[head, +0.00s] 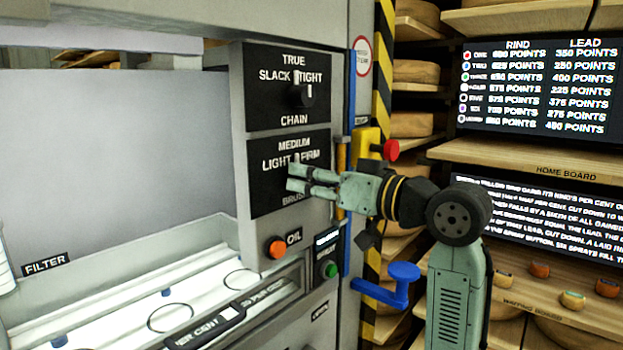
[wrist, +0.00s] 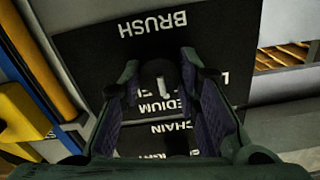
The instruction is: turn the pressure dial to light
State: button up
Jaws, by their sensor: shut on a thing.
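The brush pressure dial (wrist: 158,70) is a dark round knob on a black panel (head: 262,195) marked MEDIUM, LIGHT, FIRM and BRUSH. My gripper (head: 291,178) reaches it from the right, its two fingers on either side of the knob. In the wrist view my gripper (wrist: 160,76) is shut on the dial, and the panel lettering is upside down. A white pointer mark on the dial shows toward MEDIUM in both views. In the head view my fingers hide most of the knob and part of the word BRUSH.
Above is the chain dial (head: 302,96) on its own panel. Below are an orange oil button (head: 276,248) and a green button (head: 329,270). A red button on a yellow box (head: 367,145) and a blue crank (head: 403,272) stand near my arm. Shelves (head: 520,160) are at right.

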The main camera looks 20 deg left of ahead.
jog(key=n+b, duration=0.2)
jog(key=n, duration=0.2)
jog(key=shift+f+b, duration=0.1)
jog(key=shift+b, duration=0.25)
jog(key=shift+n+b, duration=0.9)
jog(key=shift+n, duration=1.5)
jog(key=o, duration=1.1)
jog(key=shift+o, duration=0.2)
jog(key=shift+s, duration=0.1)
jog(key=v, duration=1.2)
